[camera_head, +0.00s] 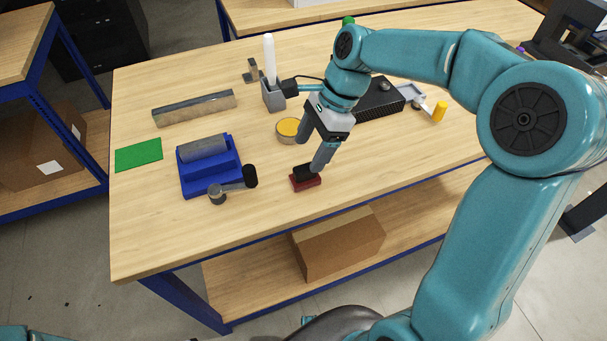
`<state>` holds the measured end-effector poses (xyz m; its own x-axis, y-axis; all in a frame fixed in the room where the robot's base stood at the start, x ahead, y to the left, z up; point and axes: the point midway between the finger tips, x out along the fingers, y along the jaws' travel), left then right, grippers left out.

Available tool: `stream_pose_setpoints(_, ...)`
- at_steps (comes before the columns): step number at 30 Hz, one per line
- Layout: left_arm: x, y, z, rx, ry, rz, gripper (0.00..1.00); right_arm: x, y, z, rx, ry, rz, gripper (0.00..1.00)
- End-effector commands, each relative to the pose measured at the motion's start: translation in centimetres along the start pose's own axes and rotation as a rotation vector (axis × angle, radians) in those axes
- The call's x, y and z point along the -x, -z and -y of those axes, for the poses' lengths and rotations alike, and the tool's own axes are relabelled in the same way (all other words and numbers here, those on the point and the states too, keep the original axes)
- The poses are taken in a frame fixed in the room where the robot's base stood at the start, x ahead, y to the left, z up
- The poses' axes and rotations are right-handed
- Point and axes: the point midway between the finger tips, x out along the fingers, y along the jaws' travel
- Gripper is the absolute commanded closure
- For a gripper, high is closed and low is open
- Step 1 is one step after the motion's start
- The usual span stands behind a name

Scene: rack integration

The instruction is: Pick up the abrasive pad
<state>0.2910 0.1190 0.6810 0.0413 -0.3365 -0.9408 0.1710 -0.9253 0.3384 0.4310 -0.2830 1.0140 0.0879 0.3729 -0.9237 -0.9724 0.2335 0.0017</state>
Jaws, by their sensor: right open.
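A small dark red block with a black top (306,182), which looks like the abrasive pad, lies near the front edge of the workbench. A flat green sheet (138,154) lies at the bench's left end; I cannot tell for certain which of the two is the pad. My right gripper (310,156) is open and points down just above the red block. One finger's tip overlaps the black top in view; I cannot tell if it touches. The other finger is farther left and back. My left gripper is not in view.
The workbench (240,230) also holds a blue holder with a grey cylinder (203,149), a black-headed tool (236,182), a round yellow-topped tin (288,128), a grey bar (194,107) and a grey cup (273,97). A cardboard box (340,243) sits on the lower shelf.

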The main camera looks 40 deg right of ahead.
Motion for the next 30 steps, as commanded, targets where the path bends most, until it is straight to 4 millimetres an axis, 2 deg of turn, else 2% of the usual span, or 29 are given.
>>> stream_pose_setpoints(3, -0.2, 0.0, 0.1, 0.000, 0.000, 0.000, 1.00, -1.9, 0.0, 0.0, 0.000, -0.001, 0.000, 0.28)
stream_pose_setpoints(10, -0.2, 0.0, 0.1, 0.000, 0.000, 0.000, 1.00, -3.8, 0.2, 0.1, -0.001, -0.001, 0.000, 0.28)
stream_pose_setpoints(18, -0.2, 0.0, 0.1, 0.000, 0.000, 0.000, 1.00, -7.7, 0.9, 0.2, 0.000, -0.001, 0.000, 0.28)
stream_pose_setpoints(26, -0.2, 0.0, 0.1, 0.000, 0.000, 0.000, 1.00, -8.1, 0.9, 0.2, 0.000, 0.001, 0.000, 0.28)
stream_pose_setpoints(27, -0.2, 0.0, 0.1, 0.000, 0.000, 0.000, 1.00, -8.1, 0.9, 0.2, 0.000, 0.001, 0.000, 0.34)
stream_pose_setpoints(29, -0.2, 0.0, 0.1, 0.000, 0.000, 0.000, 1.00, -8.1, 0.9, 0.2, 0.000, 0.001, 0.000, 0.54)
stream_pose_setpoints(30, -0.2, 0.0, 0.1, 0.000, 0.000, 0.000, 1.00, -8.1, 0.9, 0.2, 0.000, 0.001, 0.000, 0.67)
